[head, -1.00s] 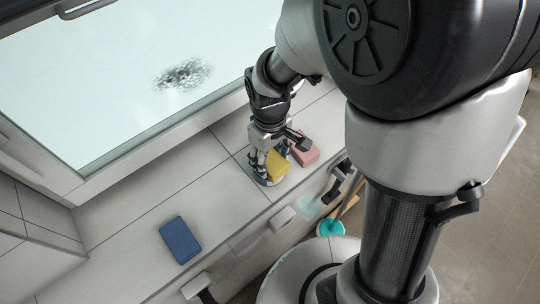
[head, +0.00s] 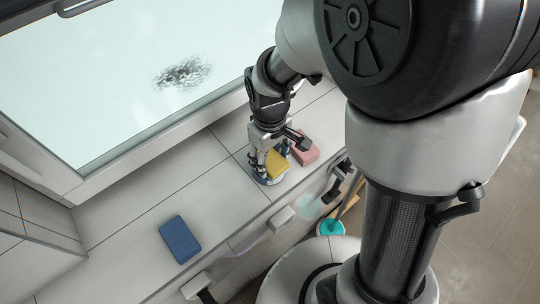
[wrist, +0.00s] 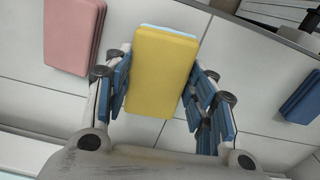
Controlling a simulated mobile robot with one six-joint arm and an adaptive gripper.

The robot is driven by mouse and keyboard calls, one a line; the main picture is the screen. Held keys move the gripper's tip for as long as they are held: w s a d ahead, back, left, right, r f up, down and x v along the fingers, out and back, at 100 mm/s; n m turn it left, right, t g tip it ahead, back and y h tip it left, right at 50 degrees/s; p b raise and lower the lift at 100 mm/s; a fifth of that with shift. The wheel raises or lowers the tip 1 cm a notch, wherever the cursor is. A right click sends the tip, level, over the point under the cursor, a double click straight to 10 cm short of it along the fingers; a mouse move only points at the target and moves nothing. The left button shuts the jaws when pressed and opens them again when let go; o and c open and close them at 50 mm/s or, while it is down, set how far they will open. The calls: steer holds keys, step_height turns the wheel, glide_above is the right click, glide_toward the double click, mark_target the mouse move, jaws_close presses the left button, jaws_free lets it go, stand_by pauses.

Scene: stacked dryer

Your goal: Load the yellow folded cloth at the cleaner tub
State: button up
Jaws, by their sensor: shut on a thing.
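The yellow folded cloth (head: 277,166) is between the fingers of my gripper (head: 268,160), over the light ledge in the head view. In the wrist view the yellow cloth (wrist: 163,72) fills the space between the blue-padded fingers of my gripper (wrist: 163,88), which is shut on it. A pale blue edge shows behind the cloth's far end in the wrist view.
A pink folded cloth (head: 305,152) lies close to the right of my gripper. A blue folded cloth (head: 180,240) lies to the left on the ledge (head: 130,215), with bare tile between. A smudged window (head: 120,75) stands behind. A teal round item (head: 330,229) is below the ledge.

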mark_target(270, 159)
steer(key=shift+s, duration=0.1)
steer(key=shift+r+p, duration=2.75)
steer(key=shift+r, duration=0.75)
steer(key=shift+f, duration=0.1)
